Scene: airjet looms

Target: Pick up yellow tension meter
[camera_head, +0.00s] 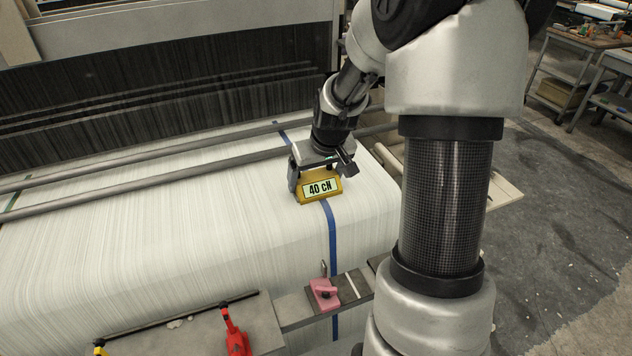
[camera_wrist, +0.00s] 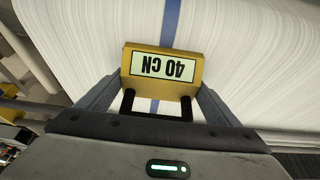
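The yellow tension meter (camera_head: 320,187) is at the white warp sheet (camera_head: 190,230), over the blue stripe (camera_head: 332,235). Its pale display reads "40 CN" and faces the head camera. In the wrist view the meter (camera_wrist: 162,72) appears upside down, with a black handle (camera_wrist: 155,113) on the side towards my gripper. My gripper (camera_head: 322,172) is right at the meter, with one finger along each side. In the wrist view the fingers (camera_wrist: 160,88) reach the meter's two side edges. Whether they press on it is not clear. Contact between meter and sheet cannot be made out.
Grey loom bars (camera_head: 150,165) cross the sheet behind the meter. A pink clamp-like part (camera_head: 324,293) and a red lever (camera_head: 234,330) stand on the front rail. Workbenches (camera_head: 580,45) stand at the far right, beyond open grey floor (camera_head: 560,190).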

